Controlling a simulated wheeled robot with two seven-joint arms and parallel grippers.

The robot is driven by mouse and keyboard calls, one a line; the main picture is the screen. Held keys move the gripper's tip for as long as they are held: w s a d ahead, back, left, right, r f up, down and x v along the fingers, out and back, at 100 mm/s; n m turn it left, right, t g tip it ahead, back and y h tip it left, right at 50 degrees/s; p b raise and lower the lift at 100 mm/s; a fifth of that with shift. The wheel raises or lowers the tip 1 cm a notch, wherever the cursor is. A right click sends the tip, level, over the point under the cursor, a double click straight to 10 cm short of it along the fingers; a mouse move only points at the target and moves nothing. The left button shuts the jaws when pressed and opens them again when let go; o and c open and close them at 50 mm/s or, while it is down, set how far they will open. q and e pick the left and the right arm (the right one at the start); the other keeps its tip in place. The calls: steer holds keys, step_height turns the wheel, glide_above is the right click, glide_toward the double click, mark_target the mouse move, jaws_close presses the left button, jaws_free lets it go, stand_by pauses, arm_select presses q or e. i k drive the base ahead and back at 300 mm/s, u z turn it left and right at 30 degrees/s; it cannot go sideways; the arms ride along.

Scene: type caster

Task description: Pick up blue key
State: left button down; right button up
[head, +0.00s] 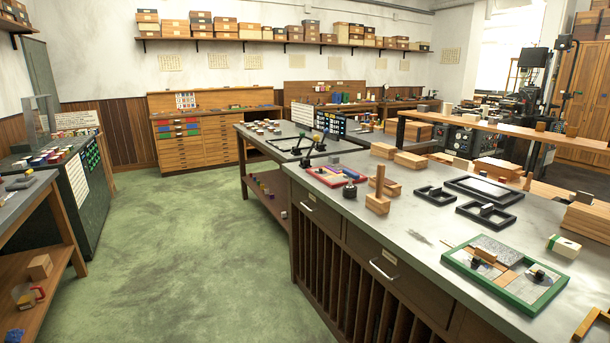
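I cannot make out a clear blue key. A small blue object (14,335) lies on the lower wooden shelf at the bottom left, close to the picture's corner; its shape is too small to tell. Several coloured pieces, some blue, lie in a red-rimmed tray (312,180) on the large grey-topped bench, too small to tell apart. Neither of my grippers is in view.
The large bench (410,232) on the right holds black frames (484,189), wooden blocks (378,203) and a green-rimmed tray (451,256). A low wooden shelf (46,300) stands at left. Green floor (190,250) between them is clear.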

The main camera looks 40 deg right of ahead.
mark_target(352, 174)
steer(key=u, duration=0.3)
steer(key=i, duration=1.9)
steer(key=z, duration=0.65)
steer(key=i, duration=0.95)
steer(key=z, duration=1.05)
